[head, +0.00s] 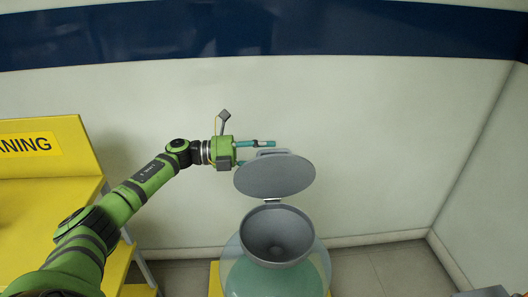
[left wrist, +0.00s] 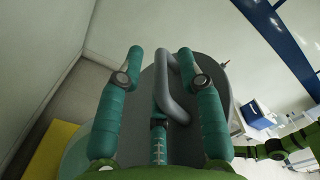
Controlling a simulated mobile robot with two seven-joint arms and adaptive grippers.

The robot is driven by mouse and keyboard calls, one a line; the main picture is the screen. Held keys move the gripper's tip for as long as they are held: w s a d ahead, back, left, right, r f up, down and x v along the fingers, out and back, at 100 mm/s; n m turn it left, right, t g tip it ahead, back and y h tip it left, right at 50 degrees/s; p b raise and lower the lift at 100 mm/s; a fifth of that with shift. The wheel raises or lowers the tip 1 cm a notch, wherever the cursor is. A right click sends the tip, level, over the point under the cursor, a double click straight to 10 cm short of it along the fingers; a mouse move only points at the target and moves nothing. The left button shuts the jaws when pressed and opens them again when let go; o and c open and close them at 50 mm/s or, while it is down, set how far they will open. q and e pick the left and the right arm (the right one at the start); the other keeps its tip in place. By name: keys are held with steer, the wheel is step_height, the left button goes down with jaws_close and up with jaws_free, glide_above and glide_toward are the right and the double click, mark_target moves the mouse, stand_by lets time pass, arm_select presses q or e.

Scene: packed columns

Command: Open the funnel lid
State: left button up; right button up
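The round grey funnel lid (head: 275,178) stands raised and tilted up above the grey funnel (head: 277,232), joined to its back rim by a hinge. The funnel mouth is uncovered. My left gripper (head: 268,143) is at the lid's upper left edge, by the handle. In the left wrist view the lid (left wrist: 138,95) lies behind the teal fingers. Its bent grey handle (left wrist: 172,90) is between the spread fingers of my left gripper (left wrist: 160,53), with gaps at the sides. Whether a finger touches the handle cannot be told. My right gripper is not in view.
The funnel sits on a big pale green glass vessel (head: 240,275) on a yellow base. A yellow bench (head: 60,205) with a warning panel stands at the left. A plain wall is behind; open floor (head: 375,270) lies to the right.

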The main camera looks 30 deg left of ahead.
arm_select(q)
steer(key=shift+d+f, duration=0.1)
steer(key=shift+f, duration=0.1)
steer(key=shift+s+a, duration=0.25)
steer(key=shift+a, duration=0.15)
steer(key=v, duration=1.1)
steer(key=shift+r, duration=0.3)
steer(key=shift+s, duration=0.1)
